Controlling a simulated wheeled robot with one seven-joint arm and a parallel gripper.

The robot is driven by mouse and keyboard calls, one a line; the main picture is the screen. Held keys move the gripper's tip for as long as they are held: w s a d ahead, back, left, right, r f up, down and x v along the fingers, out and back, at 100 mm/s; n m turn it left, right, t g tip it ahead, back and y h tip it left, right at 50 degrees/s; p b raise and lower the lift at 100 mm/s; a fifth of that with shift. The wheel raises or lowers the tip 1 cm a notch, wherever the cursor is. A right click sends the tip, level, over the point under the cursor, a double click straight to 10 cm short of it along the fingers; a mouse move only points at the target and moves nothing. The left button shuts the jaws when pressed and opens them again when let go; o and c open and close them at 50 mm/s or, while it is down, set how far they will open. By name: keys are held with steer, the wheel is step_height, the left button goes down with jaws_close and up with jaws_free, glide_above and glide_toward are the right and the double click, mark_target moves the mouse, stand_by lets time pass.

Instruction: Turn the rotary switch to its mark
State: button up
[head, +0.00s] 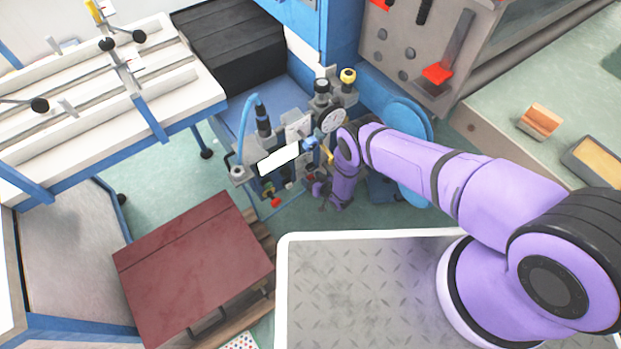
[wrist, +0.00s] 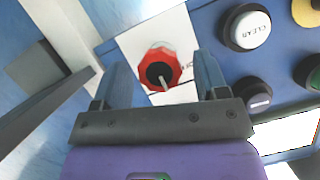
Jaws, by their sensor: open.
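The rotary switch (wrist: 160,70) is a red faceted knob with a black centre and a pale pointer, on a white plate (wrist: 139,48) on a blue panel. In the wrist view the pointer slants down and slightly right. Small dark lettering lies right of the knob, partly hidden by a finger; I cannot make out a clear mark. My gripper (wrist: 161,60) is open, one finger on each side of the knob in the picture. I cannot tell whether they touch it. In the head view my gripper (head: 320,191) is small beside the machine, and the switch cannot be singled out.
A white CLEAR button (wrist: 249,29) and other round buttons sit right of the switch. A grey bar (wrist: 45,105) lies at the left of the wrist view. In the head view, a dark red-topped bench (head: 190,262) and a white-railed table (head: 120,85) stand left.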

steer(key=shift+w+a+f, duration=0.15)
steer(key=shift+w+a, duration=0.15)
steer(key=shift+w, duration=0.1)
steer(key=c, duration=0.9)
steer(key=shift+a+n+t+h, duration=0.1)
steer(key=shift+n+t+h, duration=0.4)
steer(key=shift+n, duration=0.5)
steer(key=shift+n+t+h, duration=0.3)
steer(key=shift+n+h, duration=0.4)
steer(key=shift+n, duration=0.3)
